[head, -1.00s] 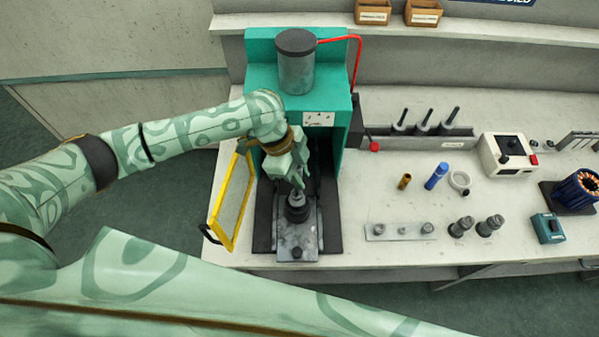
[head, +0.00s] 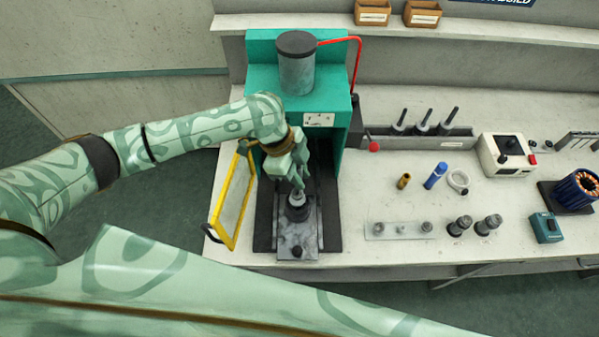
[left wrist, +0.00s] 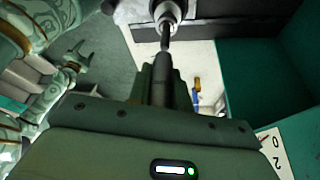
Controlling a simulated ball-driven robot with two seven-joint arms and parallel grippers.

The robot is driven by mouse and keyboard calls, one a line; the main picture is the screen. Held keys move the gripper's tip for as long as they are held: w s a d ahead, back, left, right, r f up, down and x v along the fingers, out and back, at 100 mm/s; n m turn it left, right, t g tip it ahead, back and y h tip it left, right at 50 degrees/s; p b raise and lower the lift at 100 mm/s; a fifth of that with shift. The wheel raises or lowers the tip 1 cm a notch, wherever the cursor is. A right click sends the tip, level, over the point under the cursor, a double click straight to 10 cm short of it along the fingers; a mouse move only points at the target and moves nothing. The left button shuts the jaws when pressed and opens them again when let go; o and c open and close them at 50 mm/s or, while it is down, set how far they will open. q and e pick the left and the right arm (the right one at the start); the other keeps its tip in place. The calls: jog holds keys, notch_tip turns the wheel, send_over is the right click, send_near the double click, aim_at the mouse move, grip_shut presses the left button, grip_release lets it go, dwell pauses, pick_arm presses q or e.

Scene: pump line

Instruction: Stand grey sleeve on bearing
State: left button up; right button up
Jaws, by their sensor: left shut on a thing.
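My left gripper (head: 298,184) is inside the teal press and shut on the dark stem of the grey sleeve (head: 297,199). The sleeve is upright, grey end down, directly over the dark round part (head: 298,213) on the grey press plate (head: 290,240). The bearing itself is hidden under the sleeve, and I cannot tell whether they touch. In the left wrist view, the fingers (left wrist: 160,85) point along the dark stem to the grey sleeve (left wrist: 168,12). My right gripper (left wrist: 76,52) shows small at the left there; its jaws are unclear.
The teal press (head: 262,80) with its grey cylinder stands around my left gripper. Its yellow-framed guard (head: 232,200) is swung open at the left. A rack (head: 455,142) of dark-stemmed tools and several small metal parts stand to the right.

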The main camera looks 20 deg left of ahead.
pick_arm(q)
jog(key=shift+f, duration=0.1)
dwell(0.3)
jog(key=shift+f, duration=0.5)
jog(key=shift+f, duration=0.1)
dwell(0.7)
jog(key=shift+f, duration=0.25)
jog(key=shift+f+b, duration=1.2)
jog(key=shift+f, duration=0.75)
jog(key=o, duration=1.1)
jog(key=shift+r, duration=0.1)
